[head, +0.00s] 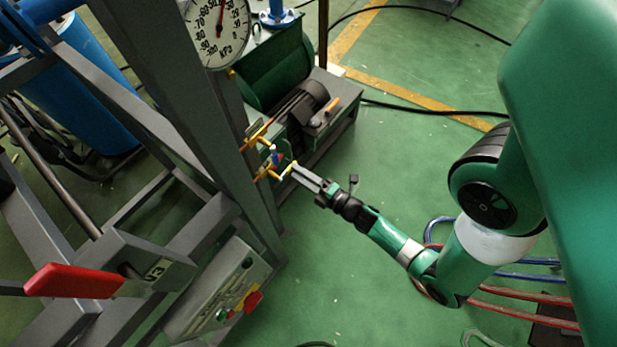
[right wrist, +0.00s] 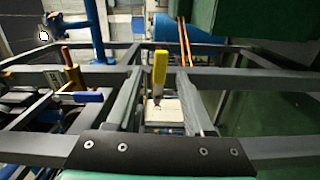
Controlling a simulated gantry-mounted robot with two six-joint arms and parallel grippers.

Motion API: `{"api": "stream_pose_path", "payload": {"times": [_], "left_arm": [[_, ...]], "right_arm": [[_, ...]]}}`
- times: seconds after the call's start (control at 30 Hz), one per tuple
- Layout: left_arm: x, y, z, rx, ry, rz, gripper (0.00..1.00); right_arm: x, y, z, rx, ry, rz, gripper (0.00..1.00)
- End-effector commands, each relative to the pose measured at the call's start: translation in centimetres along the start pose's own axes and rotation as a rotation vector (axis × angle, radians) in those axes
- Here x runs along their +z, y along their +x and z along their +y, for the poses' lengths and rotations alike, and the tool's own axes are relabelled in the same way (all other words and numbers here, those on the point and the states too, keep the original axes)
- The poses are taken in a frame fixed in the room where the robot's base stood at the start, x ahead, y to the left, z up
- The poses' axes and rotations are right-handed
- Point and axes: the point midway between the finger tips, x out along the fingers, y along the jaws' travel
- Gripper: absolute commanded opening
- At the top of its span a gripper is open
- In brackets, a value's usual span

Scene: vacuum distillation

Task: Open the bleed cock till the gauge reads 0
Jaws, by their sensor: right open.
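The round white gauge (head: 217,30) is at the top of the head view, partly cut off. Its red needle points nearly straight up; I cannot read its exact value. Brass fittings (head: 262,135) stick out from the grey post. A small cock with a yellow lever (head: 289,170) sits at their lower end, by my right gripper (head: 296,170). In the right wrist view, the yellow lever (right wrist: 160,68) stands between the two fingers of my right gripper (right wrist: 160,80), which are open with gaps on both sides. My left gripper is out of view.
A blue handle (head: 275,155) is close beside the yellow lever. A red lever (head: 75,281) and a button box (head: 215,290) are lower left.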

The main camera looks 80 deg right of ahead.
Motion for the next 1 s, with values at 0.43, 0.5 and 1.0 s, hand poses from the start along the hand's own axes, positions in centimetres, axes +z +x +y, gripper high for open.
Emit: {"api": "stream_pose_path", "payload": {"times": [0.43,0.5,1.0], "left_arm": [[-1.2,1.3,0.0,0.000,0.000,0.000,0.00],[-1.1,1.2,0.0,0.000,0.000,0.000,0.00],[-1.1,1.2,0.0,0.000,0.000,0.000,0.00]], "right_arm": [[0.0,-5.0,0.0,-0.002,0.000,0.000,0.53],[-0.1,-5.0,0.0,-0.002,0.000,0.001,0.53],[0.0,-5.0,0.0,-0.001,0.001,0.001,0.53]]}}
